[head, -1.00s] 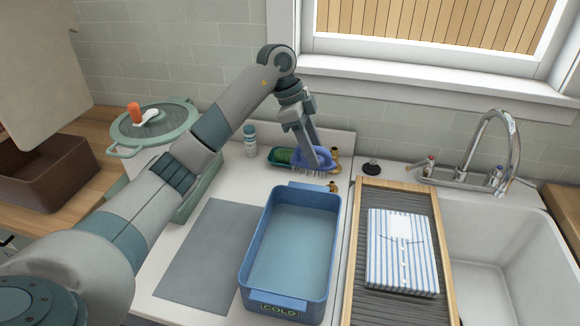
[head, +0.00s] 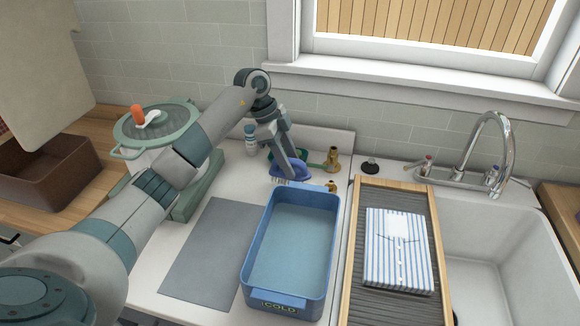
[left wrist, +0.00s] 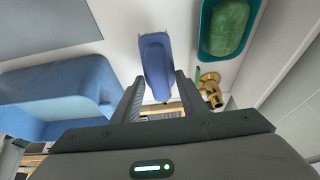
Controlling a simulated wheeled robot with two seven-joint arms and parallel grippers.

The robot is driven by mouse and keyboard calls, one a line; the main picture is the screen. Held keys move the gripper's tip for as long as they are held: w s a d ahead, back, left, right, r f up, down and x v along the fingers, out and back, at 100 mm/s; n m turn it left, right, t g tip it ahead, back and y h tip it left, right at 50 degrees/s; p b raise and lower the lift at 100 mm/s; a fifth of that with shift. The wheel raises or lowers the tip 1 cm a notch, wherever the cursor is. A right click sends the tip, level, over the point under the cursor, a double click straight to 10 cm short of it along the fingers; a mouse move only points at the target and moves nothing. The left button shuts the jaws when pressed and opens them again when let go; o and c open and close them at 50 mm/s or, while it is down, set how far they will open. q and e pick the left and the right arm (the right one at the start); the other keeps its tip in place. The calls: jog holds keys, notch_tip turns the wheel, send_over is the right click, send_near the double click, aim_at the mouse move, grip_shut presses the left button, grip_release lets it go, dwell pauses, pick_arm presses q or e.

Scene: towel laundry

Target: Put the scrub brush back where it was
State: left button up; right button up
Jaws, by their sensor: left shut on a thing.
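The scrub brush, with a blue-purple back and pale bristles, shows in the head view (head: 281,171) behind the cold tub. My left gripper (head: 297,176) is shut on it. In the left wrist view the brush (left wrist: 156,60) lies between the two fingers and extends past their tips. I cannot tell whether the bristles touch the counter. A green soap dish (left wrist: 207,42) holding green soap (left wrist: 229,28) is beside the brush, apart from it. In the head view the arm partly hides the dish. My right gripper is not in view.
The blue tub (head: 250,262) marked COLD holds water, just in front of the brush. Brass valves (head: 332,158) stand right of the dish. A bottle (head: 250,140) stands behind left. A grey mat (head: 208,255) lies bare; a folded striped towel (head: 398,262) lies on the ribbed board (head: 375,195).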

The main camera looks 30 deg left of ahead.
pick_arm(q)
jog(key=shift+f, duration=1.2)
jog(key=o, duration=1)
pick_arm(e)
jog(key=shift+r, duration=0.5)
pick_arm(q)
jog(key=shift+v, duration=0.8)
jog(key=b+v, duration=0.3)
jog(key=v, duration=0.5)
jog(key=shift+r, duration=0.15)
jog(key=shift+v, duration=1.05)
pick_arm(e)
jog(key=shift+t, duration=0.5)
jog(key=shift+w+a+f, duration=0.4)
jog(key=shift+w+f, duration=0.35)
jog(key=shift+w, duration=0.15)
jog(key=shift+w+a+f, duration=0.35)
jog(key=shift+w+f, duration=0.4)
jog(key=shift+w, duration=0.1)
